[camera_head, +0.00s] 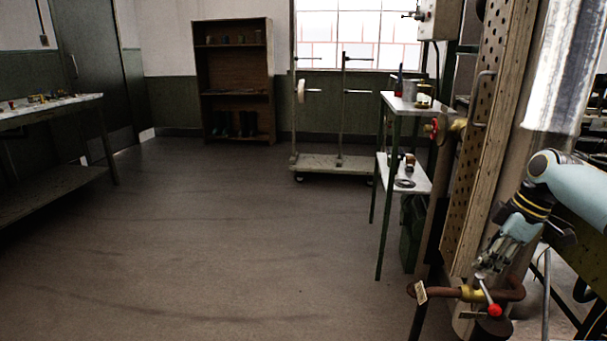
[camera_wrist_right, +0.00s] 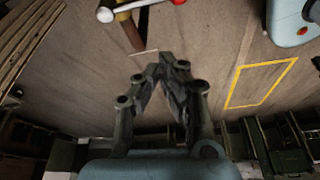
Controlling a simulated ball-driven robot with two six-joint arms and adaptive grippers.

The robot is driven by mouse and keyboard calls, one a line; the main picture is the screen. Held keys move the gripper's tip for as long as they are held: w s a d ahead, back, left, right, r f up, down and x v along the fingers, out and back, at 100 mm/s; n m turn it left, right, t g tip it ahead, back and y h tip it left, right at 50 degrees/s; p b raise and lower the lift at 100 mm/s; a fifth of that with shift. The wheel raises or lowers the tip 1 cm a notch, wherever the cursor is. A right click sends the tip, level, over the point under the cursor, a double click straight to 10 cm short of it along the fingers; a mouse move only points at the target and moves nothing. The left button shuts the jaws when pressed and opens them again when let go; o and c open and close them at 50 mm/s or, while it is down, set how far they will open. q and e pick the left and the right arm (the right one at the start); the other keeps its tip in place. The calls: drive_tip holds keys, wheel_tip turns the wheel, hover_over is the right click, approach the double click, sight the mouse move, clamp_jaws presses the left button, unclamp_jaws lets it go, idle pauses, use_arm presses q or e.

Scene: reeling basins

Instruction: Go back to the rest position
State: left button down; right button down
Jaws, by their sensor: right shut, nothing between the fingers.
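My right gripper (camera_head: 486,266) hangs at the right of the head view, its arm coming in from the right edge. Its fingers are shut with nothing between them. It points down just above a rusty pipe with a brass valve (camera_head: 473,294). The valve's lever ends in a red knob (camera_head: 495,310). In the right wrist view the closed fingertips (camera_wrist_right: 167,62) show over the floor. The pipe (camera_wrist_right: 130,32) and the pale lever (camera_wrist_right: 145,4) are beyond them, apart from the fingers. My left gripper is not in view.
A perforated panel (camera_head: 488,130) stands close to my right arm. A two-level stand (camera_head: 409,176) with small items is left of it. A wheeled rack (camera_head: 335,163), a shelf (camera_head: 234,80) and a workbench (camera_head: 50,110) are further off. The middle floor is clear.

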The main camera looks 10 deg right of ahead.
drive_tip(key=s+a+f+m+h, duration=0.1)
drive_tip(key=s+a+f+m, duration=0.15)
drive_tip(key=s+a, duration=0.4)
drive_tip(key=s+a+f+m+h, duration=0.1)
drive_tip(key=s+a+f, duration=0.35)
drive_tip(key=s, duration=0.25)
drive_tip(key=s+a+r+m+t+h, duration=0.1)
drive_tip(key=s+a+r+m, duration=0.35)
drive_tip(key=s, duration=0.45)
drive_tip(key=s+a+r+m+h, duration=0.1)
drive_tip(key=s+a+r+m, duration=0.3)
drive_tip(key=s, duration=0.5)
drive_tip(key=s+d+f+g, duration=0.1)
drive_tip(key=d+f, duration=0.1)
drive_tip(key=f, duration=1)
drive_tip(key=s+d+f, duration=0.1)
drive_tip(key=d+f, duration=0.1)
drive_tip(key=f, duration=0.9)
drive_tip(key=s+f+g, duration=0.1)
drive_tip(key=s+f, duration=1.6)
drive_tip(key=s, duration=0.2)
drive_tip(key=shift+s+d+f, duration=0.25)
drive_tip(key=shift+s+d, duration=0.1)
drive_tip(key=shift+d, duration=0.05)
